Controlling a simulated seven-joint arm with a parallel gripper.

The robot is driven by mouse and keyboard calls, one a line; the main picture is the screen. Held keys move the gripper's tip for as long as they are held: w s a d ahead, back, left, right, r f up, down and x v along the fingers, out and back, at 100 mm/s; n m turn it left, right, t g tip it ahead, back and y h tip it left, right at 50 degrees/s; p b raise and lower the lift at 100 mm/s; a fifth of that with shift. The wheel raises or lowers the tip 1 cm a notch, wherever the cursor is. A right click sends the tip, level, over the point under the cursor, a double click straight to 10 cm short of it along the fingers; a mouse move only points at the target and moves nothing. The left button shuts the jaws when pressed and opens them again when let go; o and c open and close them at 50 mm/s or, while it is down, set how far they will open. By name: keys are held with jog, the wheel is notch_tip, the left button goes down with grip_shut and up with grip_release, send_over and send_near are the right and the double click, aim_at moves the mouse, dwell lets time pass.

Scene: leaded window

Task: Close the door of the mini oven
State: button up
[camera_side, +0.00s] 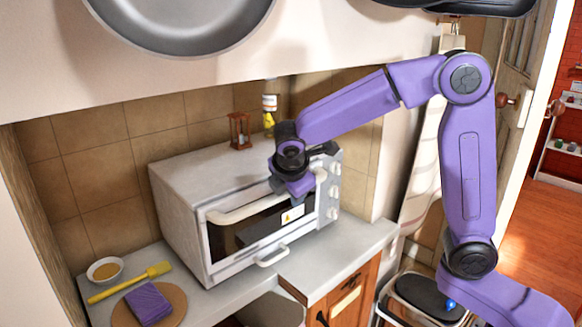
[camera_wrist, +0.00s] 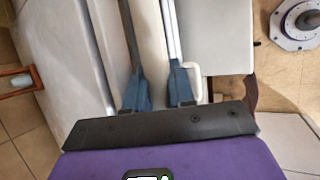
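The white mini oven (camera_side: 185,190) stands on the counter against the tiled wall. Its door (camera_side: 225,242) has a dark window, a yellow-and-white sticker (camera_side: 292,214) and a cream handle (camera_side: 238,213) along the top. The door stands upright or nearly so; I cannot tell if it is fully shut. My gripper (camera_side: 290,187) is at the right end of the door's top edge and hides that part. In the wrist view, its blue fingers (camera_wrist: 160,92) are apart, with a cream strip (camera_wrist: 150,40) between them. Whether they touch it is unclear.
Control knobs (camera_side: 334,190) line the oven's right side. A lower handle (camera_side: 272,257) juts out below the door. An hourglass (camera_side: 240,131) stands on the oven. A bowl (camera_side: 105,270), a yellow spatula (camera_side: 130,282) and a purple cloth (camera_side: 148,304) lie at left. A pan (camera_side: 180,25) hangs above.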

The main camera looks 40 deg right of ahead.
jog(key=v, duration=1.7)
jog(key=shift+s+f, duration=0.15)
jog(key=s+d+f+m+g+y, duration=0.2)
jog(key=s+d+f, duration=0.2)
jog(key=s+f, duration=0.5)
jog(key=s+d+f+m+g+y, duration=0.2)
jog(key=s+d+f, duration=0.3)
jog(key=s+f, duration=0.4)
jog(key=s+y, duration=0.1)
jog(key=s, duration=0.6)
jog(key=shift+f, duration=0.4)
